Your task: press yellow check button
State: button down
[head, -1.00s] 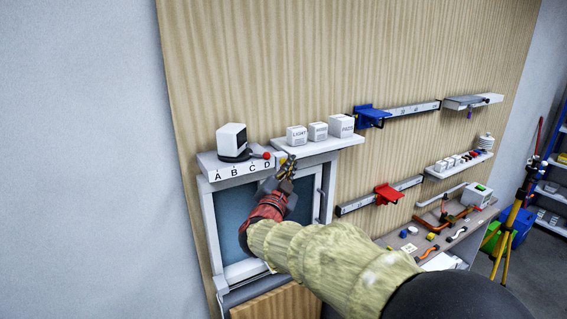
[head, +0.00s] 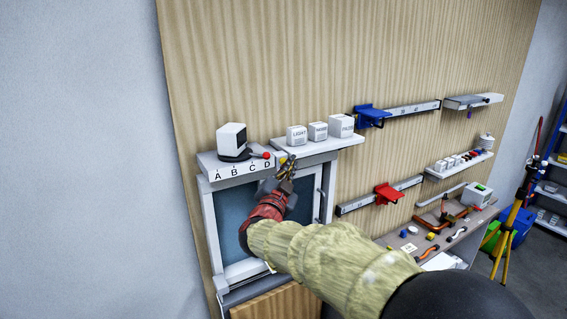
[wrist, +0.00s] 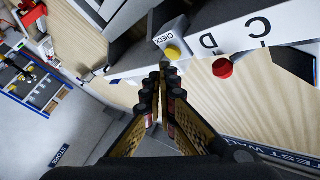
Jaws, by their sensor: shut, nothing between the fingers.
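The yellow check button (wrist: 173,52) sits on a small grey block labelled CHECK in the wrist view. In the head view the yellow button (head: 282,160) shows at the right end of the lettered ledge, partly behind my gripper. My gripper (head: 289,163) is shut and empty, with its fingertips right by the button. In the wrist view the closed fingertips of my gripper (wrist: 167,66) lie just below the button. I cannot tell whether they touch it.
A red knob (wrist: 222,68) is close beside the button, on the ledge marked A to D (head: 232,172). A shelf (head: 318,144) with white blocks is to the right. A window-like framed panel (head: 228,214) is below. Rails with a blue bracket (head: 371,115) and a red bracket (head: 388,194) are further right.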

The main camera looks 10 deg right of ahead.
dwell(0.3)
jog(key=shift+w+a, duration=0.15)
jog(key=shift+w, duration=0.25)
jog(key=shift+w+a, duration=0.1)
jog(key=shift+w, duration=0.25)
dwell(0.7)
jog(key=shift+s, duration=0.1)
jog(key=shift+s+d+b, duration=0.25)
jog(key=shift+s+b, duration=0.3)
jog(key=shift+s, duration=0.1)
jog(key=shift+s, duration=0.1)
jog(key=s, duration=0.1)
jog(key=s+d+b, duration=0.1)
jog(key=s, duration=0.2)
jog(key=shift+s+d+b, duration=0.25)
jog(key=shift+s+b, duration=0.1)
dwell(0.6)
